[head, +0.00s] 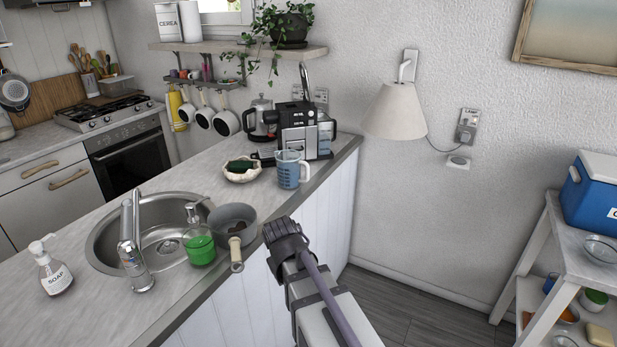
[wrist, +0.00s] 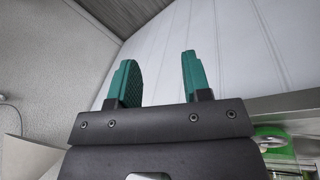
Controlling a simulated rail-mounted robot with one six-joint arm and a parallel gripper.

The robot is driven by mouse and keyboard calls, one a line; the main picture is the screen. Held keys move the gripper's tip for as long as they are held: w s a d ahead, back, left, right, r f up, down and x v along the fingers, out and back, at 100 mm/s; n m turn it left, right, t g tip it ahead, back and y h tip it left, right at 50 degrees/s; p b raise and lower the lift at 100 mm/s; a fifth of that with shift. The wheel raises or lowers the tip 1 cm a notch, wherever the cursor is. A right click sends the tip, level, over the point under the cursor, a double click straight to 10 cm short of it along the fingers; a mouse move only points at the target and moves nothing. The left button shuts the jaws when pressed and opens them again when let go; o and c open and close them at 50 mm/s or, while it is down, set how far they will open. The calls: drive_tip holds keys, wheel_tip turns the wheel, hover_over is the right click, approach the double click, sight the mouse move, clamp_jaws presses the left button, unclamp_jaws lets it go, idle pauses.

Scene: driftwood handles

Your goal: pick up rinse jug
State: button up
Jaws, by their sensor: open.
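The rinse jug appears to be the clear, blue-tinted measuring jug (head: 289,172) standing upright on the grey counter (head: 165,292), near its right edge, in the head view. Its handle is on its right side. My gripper (head: 281,232) is in front of and below the jug, beside the counter edge and apart from the jug. Its fingertips are hidden in the head view. In the wrist view my gripper (wrist: 158,62) has two green fingers spread apart with nothing between them, and white panelling behind. The jug does not show in the wrist view.
A grey saucepan (head: 233,217) has its handle over the counter edge near my arm. A green soap bottle (head: 199,243) stands by the sink. A scalloped dish (head: 242,174) is left of the jug; a coffee machine (head: 298,133) is behind it.

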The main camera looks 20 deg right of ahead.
drive_tip(key=w+d+f+n+t+h+b, duration=0.1)
drive_tip(key=w+d+f+n+h+b, duration=0.15)
drive_tip(key=w+d+f+b, duration=0.35)
drive_tip(key=n+t+h+b, duration=0.65)
drive_tip(key=n+t, duration=0.45)
drive_tip(key=n, duration=1.3)
approach(307, 175)
drive_tip(key=p, duration=0.1)
drive_tip(key=shift+h, duration=0.4)
drive_tip(key=x, duration=1.1)
drive_tip(key=shift+w+a+f, duration=0.1)
drive_tip(key=shift+a+f, duration=0.05)
drive_tip(key=shift+f, duration=0.05)
clamp_jaws()
